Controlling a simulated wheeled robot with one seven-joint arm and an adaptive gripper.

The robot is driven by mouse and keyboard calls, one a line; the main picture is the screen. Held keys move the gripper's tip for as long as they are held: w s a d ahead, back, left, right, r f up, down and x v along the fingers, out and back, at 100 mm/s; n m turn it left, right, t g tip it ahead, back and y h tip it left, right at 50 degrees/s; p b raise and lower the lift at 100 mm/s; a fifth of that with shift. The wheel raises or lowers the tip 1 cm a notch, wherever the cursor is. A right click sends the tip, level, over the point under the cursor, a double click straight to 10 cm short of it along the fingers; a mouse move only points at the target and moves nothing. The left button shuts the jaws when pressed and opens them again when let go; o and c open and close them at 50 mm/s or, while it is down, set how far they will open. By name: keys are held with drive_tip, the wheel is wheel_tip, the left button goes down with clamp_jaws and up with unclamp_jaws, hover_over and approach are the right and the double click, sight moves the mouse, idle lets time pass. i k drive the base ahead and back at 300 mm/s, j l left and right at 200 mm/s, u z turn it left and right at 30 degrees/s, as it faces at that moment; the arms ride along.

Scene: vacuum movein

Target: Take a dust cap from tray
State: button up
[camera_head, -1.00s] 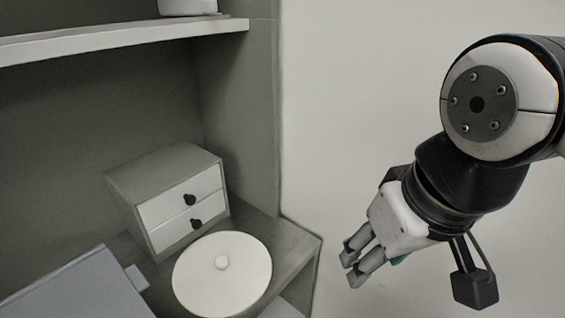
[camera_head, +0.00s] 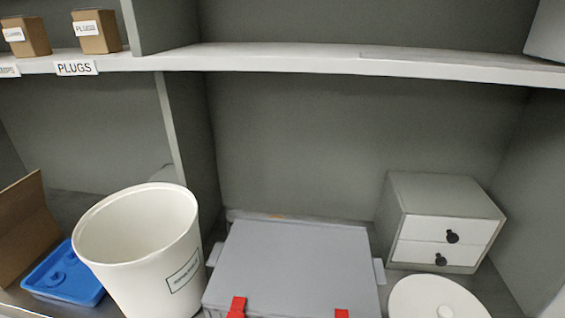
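A blue tray (camera_head: 84,290) lies on the lower shelf at the far left, partly hidden by the white bin. Low round blue shapes (camera_head: 58,278) show in it; I cannot tell whether any of them is a dust cap. My gripper is not in view now.
A white bin (camera_head: 135,250) with a label stands right of the tray. A brown cardboard piece (camera_head: 22,228) stands at the left edge. A grey case (camera_head: 295,265) with red latches, a two-drawer box (camera_head: 443,222) and a round white lid (camera_head: 432,300) fill the right. Small boxes (camera_head: 97,31) stand above.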

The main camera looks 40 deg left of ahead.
sight(54, 279)
drive_tip(key=j+u, duration=0.1)
drive_tip(key=u, duration=0.3)
drive_tip(key=j+u, duration=0.1)
drive_tip(key=u, duration=0.35)
drive_tip(key=j+u, duration=0.1)
drive_tip(key=u, duration=0.3)
drive_tip(key=i+u, duration=0.1)
drive_tip(key=u, duration=0.35)
drive_tip(key=i+j+u, duration=0.1)
drive_tip(key=u, duration=0.7)
drive_tip(key=i+j, duration=0.15)
drive_tip(key=j, duration=0.15)
drive_tip(key=i+j+z, duration=0.15)
drive_tip(key=j, duration=0.15)
drive_tip(key=i+j, duration=0.15)
drive_tip(key=j, duration=0.2)
drive_tip(key=i+j+z, duration=0.15)
drive_tip(key=j, duration=0.15)
drive_tip(key=i+j, duration=0.1)
drive_tip(key=j, duration=0.25)
drive_tip(key=z, duration=0.05)
